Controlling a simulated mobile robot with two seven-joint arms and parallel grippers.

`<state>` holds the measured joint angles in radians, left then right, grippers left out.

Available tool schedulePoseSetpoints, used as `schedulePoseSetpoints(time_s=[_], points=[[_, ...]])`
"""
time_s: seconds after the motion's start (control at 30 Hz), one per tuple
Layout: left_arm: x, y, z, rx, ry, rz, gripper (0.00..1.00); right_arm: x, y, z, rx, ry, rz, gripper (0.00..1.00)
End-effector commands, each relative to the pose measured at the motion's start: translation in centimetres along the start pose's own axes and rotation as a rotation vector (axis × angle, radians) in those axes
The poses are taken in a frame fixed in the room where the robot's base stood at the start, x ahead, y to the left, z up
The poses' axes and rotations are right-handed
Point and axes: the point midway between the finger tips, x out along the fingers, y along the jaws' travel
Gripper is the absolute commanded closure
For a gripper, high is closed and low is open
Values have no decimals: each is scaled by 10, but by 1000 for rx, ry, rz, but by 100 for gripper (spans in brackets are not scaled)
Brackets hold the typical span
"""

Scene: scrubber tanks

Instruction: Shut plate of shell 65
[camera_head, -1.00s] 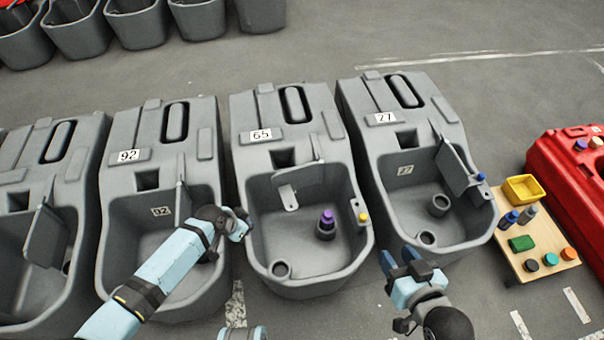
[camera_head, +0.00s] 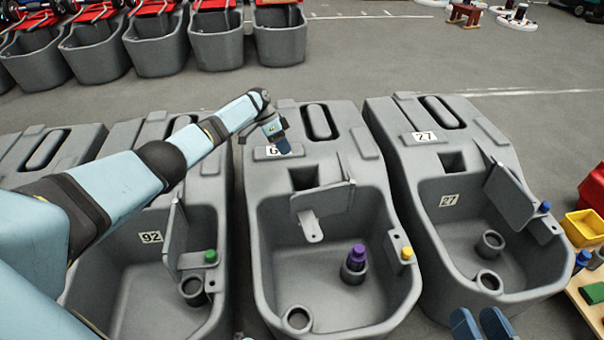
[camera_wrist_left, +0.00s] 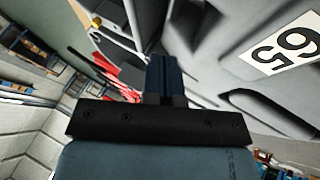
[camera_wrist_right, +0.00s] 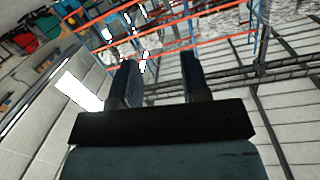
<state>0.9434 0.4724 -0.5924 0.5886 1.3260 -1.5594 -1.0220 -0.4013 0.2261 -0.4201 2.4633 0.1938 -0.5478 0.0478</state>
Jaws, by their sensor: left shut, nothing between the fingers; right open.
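Shell 65 (camera_head: 345,118) is the grey tank in the middle of the head view. Its grey plate (camera_head: 325,199) stands upright across the back part of the basin, with a pale tab hanging below it. A yellow-topped latch piece (camera_head: 406,254) sits on the right rim. The 65 label is partly covered in the head view; the label (camera_wrist_left: 285,52) shows in the left wrist view. My left gripper (camera_head: 281,143) is shut and empty, over that label, behind the plate and apart from it. My right gripper (camera_head: 481,323) is open and empty at the bottom edge.
A purple-capped bottle (camera_head: 355,262) stands in a holder inside shell 65's basin. Shell 27 (camera_head: 440,160) stands to the right and shell 92 (camera_head: 150,280) to the left, under my left arm. A table with a yellow bin (camera_head: 582,229) is at far right.

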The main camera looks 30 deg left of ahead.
Motion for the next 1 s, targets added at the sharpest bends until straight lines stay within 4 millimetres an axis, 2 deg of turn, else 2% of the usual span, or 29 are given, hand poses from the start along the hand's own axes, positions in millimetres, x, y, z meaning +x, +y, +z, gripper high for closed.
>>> schedulePoseSetpoints(time_s=[0.47, 0.53, 0.7, 1.0], points=[[101, 0, 2, 0, -3, 2, 100, 9, 18, -2, -196, 103, 8, 57], [100, 8, 2, 1, -3, -1, 100, 9, 18, -9, -202, 109, 8, 57], [112, 23, 4, 0, -3, -1, 100, 9, 17, -6, -197, 106, 8, 57], [118, 33, 4, -1, -1, -1, 100, 10, 18, -8, -207, 115, 8, 57]])
